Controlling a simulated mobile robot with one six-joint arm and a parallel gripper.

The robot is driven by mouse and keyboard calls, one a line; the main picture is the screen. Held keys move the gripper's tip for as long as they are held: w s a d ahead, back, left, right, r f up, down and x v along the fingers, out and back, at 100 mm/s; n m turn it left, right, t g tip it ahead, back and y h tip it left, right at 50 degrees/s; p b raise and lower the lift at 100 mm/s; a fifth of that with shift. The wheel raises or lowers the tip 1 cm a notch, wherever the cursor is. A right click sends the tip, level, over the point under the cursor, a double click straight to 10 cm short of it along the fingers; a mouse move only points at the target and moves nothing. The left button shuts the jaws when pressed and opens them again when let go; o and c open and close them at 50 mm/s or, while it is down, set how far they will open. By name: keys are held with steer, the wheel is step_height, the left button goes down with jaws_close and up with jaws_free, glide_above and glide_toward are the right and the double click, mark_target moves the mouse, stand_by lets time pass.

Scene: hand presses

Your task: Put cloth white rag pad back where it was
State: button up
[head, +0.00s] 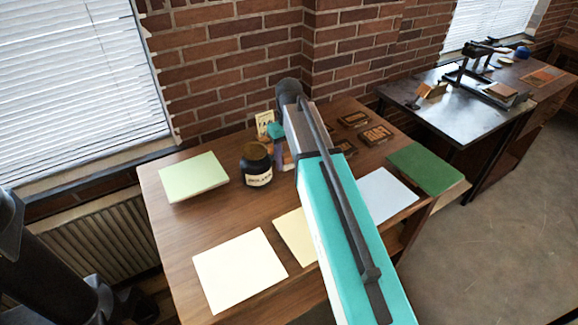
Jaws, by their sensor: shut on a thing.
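My arm (345,215), teal and white with dark grey parts, runs from the bottom right up over the wooden table (225,215). It hides part of the tabletop. I cannot make out my gripper or its fingertips; they do not show. I cannot pick out a white rag pad in this view. What it might be held by, or rest on, is hidden or too small to tell. A small teal piece (276,130) shows left of my arm, above a dark jar (256,164) with a pale label; I cannot tell what it belongs to.
A pale green sheet (193,177), a cream sheet (240,268), a yellowish sheet (296,236), a pale blue sheet (386,196) and a dark green stack (425,169) lie on the table. Small type blocks (376,135) sit at the back. A second table (440,108) bears a press.

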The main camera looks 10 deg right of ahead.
mark_target(289, 165)
steer(key=shift+f+b, duration=0.85)
steer(key=shift+f, duration=0.7)
steer(key=shift+f, duration=0.15)
steer(key=o, duration=0.7)
steer(key=shift+o, duration=0.2)
steer(key=shift+r, duration=0.2)
steer(key=shift+r+p, duration=4.05)
steer(key=shift+r, duration=1.95)
